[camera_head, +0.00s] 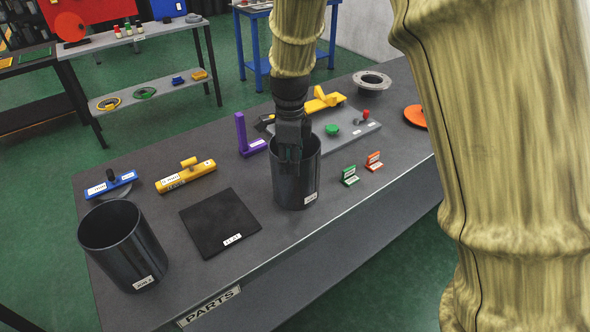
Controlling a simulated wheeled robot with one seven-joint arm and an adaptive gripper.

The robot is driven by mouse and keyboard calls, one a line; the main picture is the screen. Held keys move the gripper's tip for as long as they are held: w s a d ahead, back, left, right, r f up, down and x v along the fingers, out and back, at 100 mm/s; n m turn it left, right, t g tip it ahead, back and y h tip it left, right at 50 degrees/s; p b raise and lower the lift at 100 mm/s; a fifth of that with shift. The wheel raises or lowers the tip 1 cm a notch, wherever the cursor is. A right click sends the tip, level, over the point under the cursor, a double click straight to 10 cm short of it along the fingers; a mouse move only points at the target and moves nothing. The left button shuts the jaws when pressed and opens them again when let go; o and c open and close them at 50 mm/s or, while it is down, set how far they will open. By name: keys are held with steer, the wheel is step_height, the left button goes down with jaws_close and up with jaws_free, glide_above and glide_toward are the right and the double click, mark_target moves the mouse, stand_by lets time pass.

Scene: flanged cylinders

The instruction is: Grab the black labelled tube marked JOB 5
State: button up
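Two black open-topped tubes with white labels stand on the dark table. The middle tube (297,186) is upright, and its label is too small to read surely. The left tube (123,247) stands near the table's left end, and its label is also hard to read. My gripper (290,158) points down at the mouth of the middle tube, with its fingers at or inside the rim. The fingers are dark against the tube, so their gap and any contact with its wall cannot be made out.
A black square mat (220,222) lies between the tubes. Blue (111,184) and yellow (186,176) tools lie behind it. A purple bracket (248,137) and grey board (338,128) are behind the middle tube. Small green (349,175) and orange (374,161) stands are right of it.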

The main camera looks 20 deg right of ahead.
mark_target(292, 177)
steer(key=f, duration=0.1)
steer(key=f+p, duration=0.1)
steer(key=f, duration=0.2)
steer(key=shift+w+d+p, duration=0.25)
steer(key=shift+w+p, duration=0.05)
steer(key=shift+p, duration=0.1)
steer(key=shift+f, duration=0.55)
jaws_close()
steer(key=shift+r, duration=0.15)
